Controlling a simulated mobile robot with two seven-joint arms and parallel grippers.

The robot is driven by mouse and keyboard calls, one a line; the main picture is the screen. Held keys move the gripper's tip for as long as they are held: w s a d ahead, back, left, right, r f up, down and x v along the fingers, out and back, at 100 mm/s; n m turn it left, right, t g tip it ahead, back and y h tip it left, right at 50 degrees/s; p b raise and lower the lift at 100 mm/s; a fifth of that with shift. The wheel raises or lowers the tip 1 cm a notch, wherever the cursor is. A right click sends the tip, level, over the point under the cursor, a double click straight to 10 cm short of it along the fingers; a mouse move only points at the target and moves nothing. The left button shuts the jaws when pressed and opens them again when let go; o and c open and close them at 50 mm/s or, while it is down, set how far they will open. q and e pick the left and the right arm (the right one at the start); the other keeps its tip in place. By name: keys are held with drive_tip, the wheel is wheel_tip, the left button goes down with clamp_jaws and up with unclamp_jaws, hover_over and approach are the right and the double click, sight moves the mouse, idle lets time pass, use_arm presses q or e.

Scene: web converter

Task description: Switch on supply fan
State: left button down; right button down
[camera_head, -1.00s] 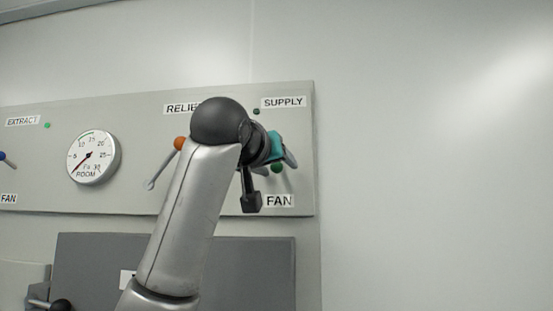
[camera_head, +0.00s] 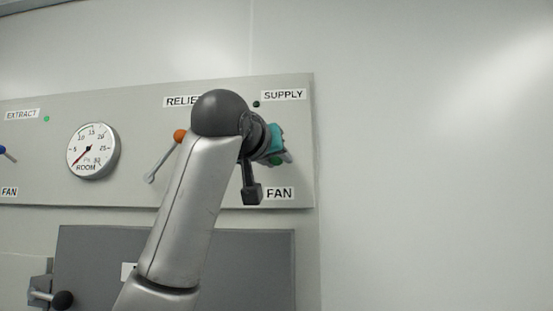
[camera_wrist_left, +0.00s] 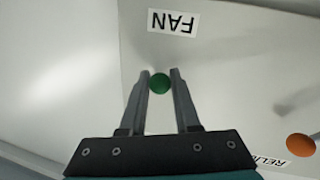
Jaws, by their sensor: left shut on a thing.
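The supply fan control is at the right end of the panel, between the SUPPLY label (camera_head: 283,95) and a FAN label (camera_head: 280,194). Its round green knob (camera_wrist_left: 160,83) sits between the fingertips of my left gripper (camera_wrist_left: 161,80) in the left wrist view. The gripper is shut on this knob. In the head view my left gripper (camera_head: 280,157) is at the knob and mostly covers it. The lever behind the knob is hidden. A small lamp (camera_head: 256,104) beside the SUPPLY label looks dark. My right gripper is not in view.
Left of my arm is the relief lever with an orange knob (camera_head: 180,135). A round room gauge (camera_head: 92,151) is farther left. The extract lamp (camera_head: 46,119) is green, with a blue knob (camera_head: 2,149) below. Bare wall (camera_head: 430,160) lies to the right.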

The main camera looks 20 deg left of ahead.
use_arm(q)
drive_tip(key=shift+s+r+n+g, duration=0.2)
drive_tip(key=shift+r+g, duration=0.45)
drive_tip(key=shift+g, duration=0.4)
drive_tip(key=shift+s+r+n+g, duration=0.1)
drive_tip(key=shift+r+n+g, duration=0.1)
drive_tip(key=shift+r+g, duration=0.65)
drive_tip(key=shift+f+g, duration=0.2)
drive_tip(key=shift+g, duration=0.2)
drive_tip(key=shift+w+g, duration=0.1)
drive_tip(key=shift+g, duration=0.3)
drive_tip(key=c, duration=0.6)
unclamp_jaws()
drive_tip(key=shift+f, duration=0.1)
drive_tip(key=shift+c, duration=0.2)
drive_tip(key=v, duration=1.5)
drive_tip(key=shift+b, duration=0.45)
